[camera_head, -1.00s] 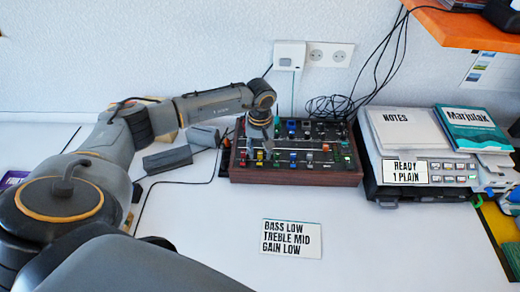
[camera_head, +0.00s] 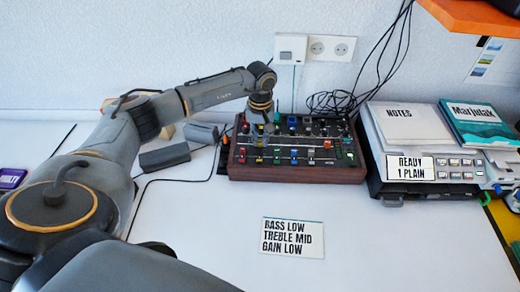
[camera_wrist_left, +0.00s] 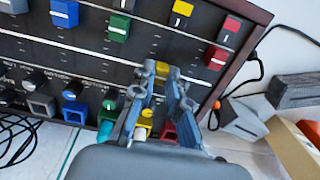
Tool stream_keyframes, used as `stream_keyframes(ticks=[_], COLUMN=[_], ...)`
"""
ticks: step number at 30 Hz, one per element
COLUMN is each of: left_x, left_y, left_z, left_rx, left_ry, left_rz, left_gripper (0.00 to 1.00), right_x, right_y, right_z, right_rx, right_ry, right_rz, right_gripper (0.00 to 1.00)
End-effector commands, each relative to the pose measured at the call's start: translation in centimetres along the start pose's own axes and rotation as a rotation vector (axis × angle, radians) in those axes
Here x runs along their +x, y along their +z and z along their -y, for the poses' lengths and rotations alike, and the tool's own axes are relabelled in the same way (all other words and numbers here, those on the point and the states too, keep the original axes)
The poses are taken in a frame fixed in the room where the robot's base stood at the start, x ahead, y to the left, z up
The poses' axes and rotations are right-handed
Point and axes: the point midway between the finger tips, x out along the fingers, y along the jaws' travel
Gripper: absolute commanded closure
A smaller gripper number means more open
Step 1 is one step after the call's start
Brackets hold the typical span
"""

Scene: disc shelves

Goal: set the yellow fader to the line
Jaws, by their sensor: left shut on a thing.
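The yellow fader (camera_wrist_left: 162,68) is a small yellow cap on the dark mixer panel (camera_wrist_left: 95,65), seen between my fingertips in the left wrist view. My left gripper (camera_wrist_left: 166,76) is shut on it and hides its sides. A pale line (camera_wrist_left: 60,44) runs across the panel close to the held cap. How exactly the cap meets the line is hidden by the fingers. In the head view my left gripper (camera_head: 259,142) reaches down onto the left part of the mixer (camera_head: 297,174). My right gripper is not in view.
Red (camera_wrist_left: 216,57), green (camera_wrist_left: 118,27) and blue (camera_wrist_left: 65,12) caps stand close by, with a row of knobs (camera_wrist_left: 72,108). A card (camera_head: 292,238) lies in front of the mixer. A second device (camera_head: 425,190) stands to its right, cables behind.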

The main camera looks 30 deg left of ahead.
Motion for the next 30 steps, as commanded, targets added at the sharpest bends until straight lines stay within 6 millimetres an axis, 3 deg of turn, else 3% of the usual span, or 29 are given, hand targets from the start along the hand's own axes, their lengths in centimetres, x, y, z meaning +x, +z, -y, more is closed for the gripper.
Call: stream_keyframes(ticks=[10, 11, 14, 24, 30], left_x=[0.0, 0.0, 0.0, -0.3, -3.0], left_y=[-0.4, -0.4, -0.4, -0.4, -0.5], left_z=[0.0, 0.0, 0.0, 0.0, 0.0], left_rx=[0.000, 0.000, 0.000, 0.000, 0.001], left_ry=[0.000, 0.000, 0.000, 0.001, 0.003], left_rz=[-0.001, 0.000, 0.000, -0.001, -0.004], left_gripper=[1.00, 0.81, 0.62, 0.62, 0.62], right_x=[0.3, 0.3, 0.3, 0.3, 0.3], right_y=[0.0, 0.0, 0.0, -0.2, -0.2], right_z=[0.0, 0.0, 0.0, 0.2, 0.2], right_rx=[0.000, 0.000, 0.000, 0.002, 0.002], right_ry=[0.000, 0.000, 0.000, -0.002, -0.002], right_rz=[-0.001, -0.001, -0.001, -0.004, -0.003], right_gripper=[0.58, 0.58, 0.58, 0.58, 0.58])
